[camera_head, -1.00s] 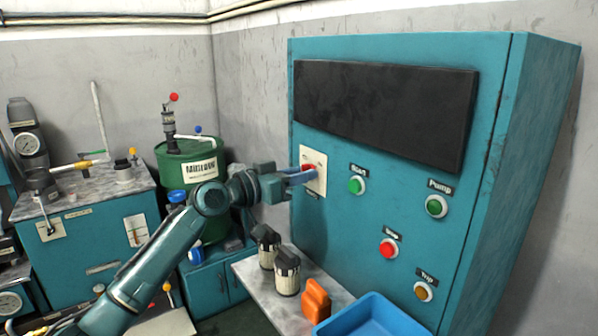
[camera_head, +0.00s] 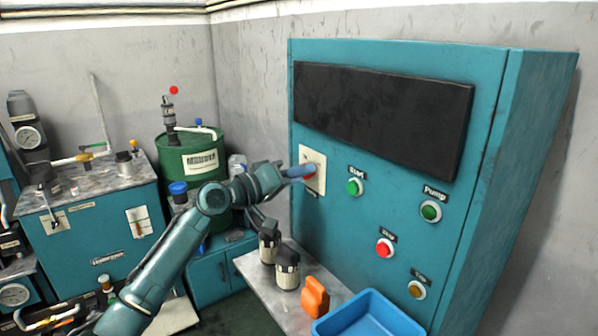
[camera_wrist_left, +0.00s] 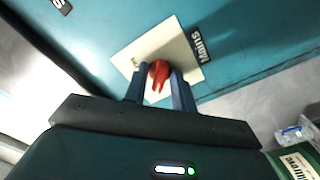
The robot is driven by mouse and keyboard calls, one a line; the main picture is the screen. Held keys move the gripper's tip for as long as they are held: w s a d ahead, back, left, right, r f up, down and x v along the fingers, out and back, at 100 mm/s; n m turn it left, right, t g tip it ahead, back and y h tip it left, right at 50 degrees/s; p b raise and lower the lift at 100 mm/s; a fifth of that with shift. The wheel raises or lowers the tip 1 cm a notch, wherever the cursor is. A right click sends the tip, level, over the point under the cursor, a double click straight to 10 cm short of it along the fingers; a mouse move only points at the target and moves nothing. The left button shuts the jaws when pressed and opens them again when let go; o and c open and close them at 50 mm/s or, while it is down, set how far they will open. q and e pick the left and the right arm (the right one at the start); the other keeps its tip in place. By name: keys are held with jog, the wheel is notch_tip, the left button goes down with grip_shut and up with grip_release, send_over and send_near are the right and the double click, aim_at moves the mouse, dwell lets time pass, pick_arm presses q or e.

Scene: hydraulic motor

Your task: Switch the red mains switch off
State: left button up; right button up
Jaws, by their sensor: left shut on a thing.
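The red mains switch (camera_wrist_left: 157,72) is a rotary knob on a cream plate (camera_wrist_left: 185,47) marked "Mains" in the left wrist view. In the head view the plate (camera_head: 319,158) is at the left of the teal cabinet front, and only a little of the red knob (camera_head: 309,176) shows. My left gripper (camera_head: 302,173) reaches the knob from the left. Its two blue fingers (camera_wrist_left: 160,88) stand on either side of the knob, shut on it. The fingers hide part of the knob. My right gripper is in neither view.
The cabinet also carries a dark panel (camera_head: 382,119), green start (camera_head: 354,187) and pump (camera_head: 431,211) buttons, a red button (camera_head: 385,248) and an amber one (camera_head: 417,290). Below are black-topped jars, an orange container (camera_head: 315,298) and a blue bin (camera_head: 338,326).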

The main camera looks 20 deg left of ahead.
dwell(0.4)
pick_arm(q)
jog(key=o, duration=0.7)
